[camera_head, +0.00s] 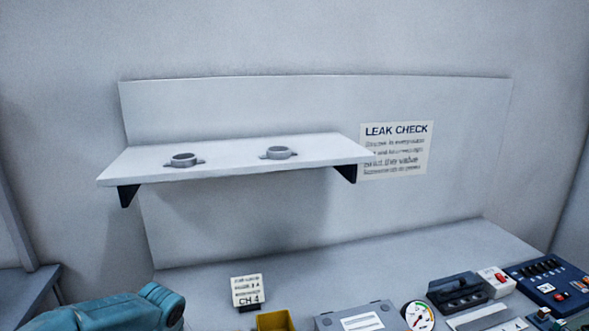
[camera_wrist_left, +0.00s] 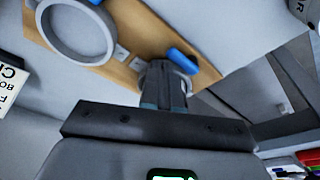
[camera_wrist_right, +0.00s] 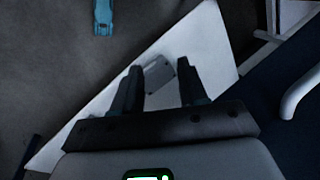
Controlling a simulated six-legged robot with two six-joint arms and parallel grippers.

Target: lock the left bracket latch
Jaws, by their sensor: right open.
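In the left wrist view, a tan board (camera_wrist_left: 140,20) carries a large grey ring (camera_wrist_left: 78,28). A bright blue bar (camera_wrist_left: 183,57), apparently a latch lever, lies at the board's edge to the ring's right. My left gripper (camera_wrist_left: 165,75) has its fingers together right at this blue bar; whether they touch it is hidden. My right gripper (camera_wrist_right: 160,85) is open, its fingers apart, with nothing held. A small grey piece (camera_wrist_right: 160,73) on a white surface (camera_wrist_right: 212,45) shows between and beyond them. Neither gripper is visible in the head view.
A white wall shelf (camera_head: 240,155) carries two grey ring holders (camera_head: 184,160) (camera_head: 279,153). Below, a bench holds a CH 4 sign (camera_head: 246,289), yellow bin (camera_head: 274,321), gauge (camera_head: 418,316) and blue control panel (camera_head: 552,284). White tubing (camera_wrist_right: 300,95) is at the right wrist view's right.

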